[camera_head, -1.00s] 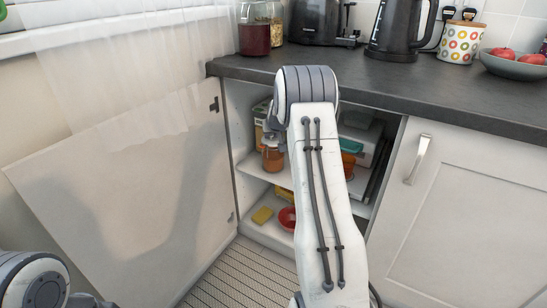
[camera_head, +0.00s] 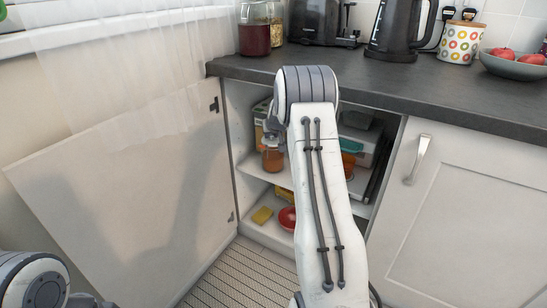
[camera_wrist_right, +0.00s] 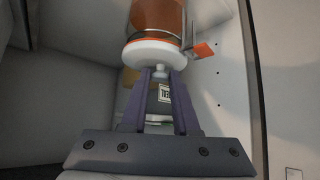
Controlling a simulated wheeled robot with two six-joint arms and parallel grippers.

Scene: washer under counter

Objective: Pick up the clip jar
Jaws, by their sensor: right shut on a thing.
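The clip jar (camera_head: 272,160) has orange-brown contents and stands inside the open cabinet, on or just above the upper shelf. In the right wrist view the jar (camera_wrist_right: 158,18) appears upside down, with a white lid, a knob and an orange tab at its side. My right gripper (camera_head: 273,138) is above the jar in the head view. In the right wrist view its two fingers (camera_wrist_right: 161,74) are shut on the lid's knob. Whether the jar's base touches the shelf cannot be told. My left gripper is out of view; only part of the left arm shows.
The cabinet door (camera_head: 130,210) stands open at left. A box (camera_head: 261,118) is beside the jar, and containers (camera_head: 362,145) fill the shelf's right. A yellow sponge-like item (camera_head: 262,215) and red item (camera_head: 287,218) lie below. The countertop (camera_head: 430,92) overhangs the opening.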

